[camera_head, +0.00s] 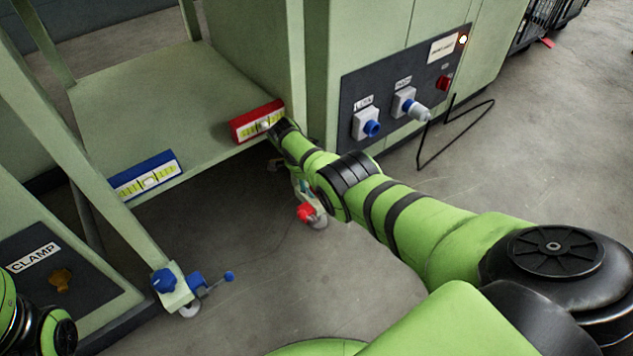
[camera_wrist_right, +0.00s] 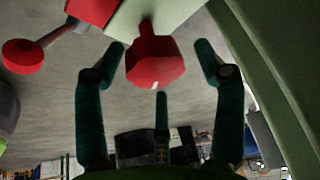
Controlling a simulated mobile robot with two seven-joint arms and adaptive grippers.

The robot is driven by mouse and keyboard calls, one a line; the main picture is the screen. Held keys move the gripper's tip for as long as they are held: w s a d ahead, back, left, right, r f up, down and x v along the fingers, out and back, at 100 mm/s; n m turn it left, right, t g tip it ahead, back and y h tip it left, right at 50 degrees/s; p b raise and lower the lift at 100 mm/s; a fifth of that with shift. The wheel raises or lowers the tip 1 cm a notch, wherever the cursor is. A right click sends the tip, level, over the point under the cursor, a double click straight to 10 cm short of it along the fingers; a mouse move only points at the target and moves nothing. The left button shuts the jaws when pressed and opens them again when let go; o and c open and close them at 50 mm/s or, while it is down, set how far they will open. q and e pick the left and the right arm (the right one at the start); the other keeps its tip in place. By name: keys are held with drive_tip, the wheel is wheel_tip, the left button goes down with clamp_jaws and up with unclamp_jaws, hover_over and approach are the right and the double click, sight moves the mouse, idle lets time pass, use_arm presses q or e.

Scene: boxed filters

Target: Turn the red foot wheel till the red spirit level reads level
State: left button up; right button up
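The red spirit level (camera_head: 257,121) sits on the front right edge of the shelf in the head view. Its bubble is too small to read surely. In the right wrist view a red faceted wheel (camera_wrist_right: 154,62) lies between the spread fingers of my right gripper (camera_wrist_right: 161,48). The gripper is open, with gaps between its fingers and the wheel. In the head view my right arm hides most of the red-marked foot; a red part (camera_head: 305,212) shows low beside it. My left arm shows only at the bottom left corner, its fingers out of view.
A blue spirit level (camera_head: 147,177) sits on the shelf's left front edge, above a foot with a blue wheel (camera_head: 163,281) and lever. A red ball-ended lever (camera_wrist_right: 25,55) is left of my right gripper. A switch panel (camera_head: 400,95) stands behind my right arm.

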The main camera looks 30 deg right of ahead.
drive_tip(key=shift+a, duration=0.1)
drive_tip(key=shift+r, duration=0.1)
drive_tip(key=shift+a+r, duration=0.3)
drive_tip(key=shift+r, duration=0.2)
drive_tip(key=v, duration=1)
drive_tip(key=shift+r, duration=0.45)
